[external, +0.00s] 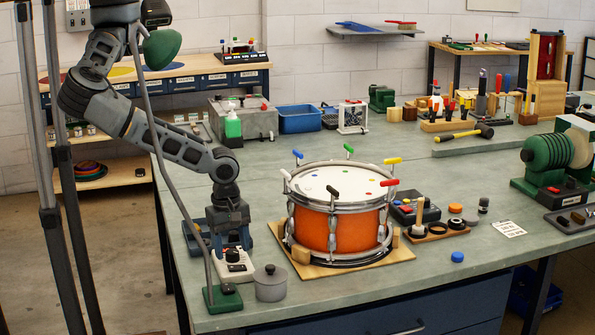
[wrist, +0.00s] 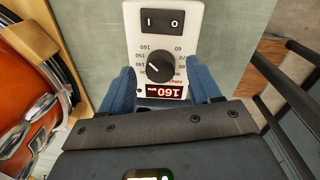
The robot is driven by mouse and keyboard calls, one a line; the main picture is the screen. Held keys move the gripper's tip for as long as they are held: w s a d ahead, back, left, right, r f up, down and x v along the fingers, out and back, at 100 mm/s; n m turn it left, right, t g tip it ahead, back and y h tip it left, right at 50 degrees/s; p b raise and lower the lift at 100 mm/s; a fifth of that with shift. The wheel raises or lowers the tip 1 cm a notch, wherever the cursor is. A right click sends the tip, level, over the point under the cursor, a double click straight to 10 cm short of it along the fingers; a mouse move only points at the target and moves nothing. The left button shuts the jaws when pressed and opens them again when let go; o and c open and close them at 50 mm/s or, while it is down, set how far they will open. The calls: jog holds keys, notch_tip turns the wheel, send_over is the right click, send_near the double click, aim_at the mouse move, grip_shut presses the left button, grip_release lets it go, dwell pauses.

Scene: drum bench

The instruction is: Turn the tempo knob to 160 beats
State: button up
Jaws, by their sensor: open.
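The tempo box (external: 233,265) is a small white unit at the bench's near left corner. In the wrist view its black round tempo knob (wrist: 160,66) sits in a ring of numbers, seen upside down. A black rocker switch (wrist: 162,20) is on the far side of the knob. My gripper (wrist: 160,74) is open, with one blue finger on each side of the knob and a gap to it. In the external view my gripper (external: 232,240) is pointing down just above the box, partly hiding it.
An orange snare drum (external: 340,225) on a wooden board stands close to the right of the box. The bench edge is close on the left.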

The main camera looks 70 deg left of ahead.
aim_at(230, 252)
jog(key=r, duration=0.6)
jog(key=shift+s+r, duration=0.2)
jog(key=shift+r, duration=0.2)
jog(key=shift+d, duration=0.1)
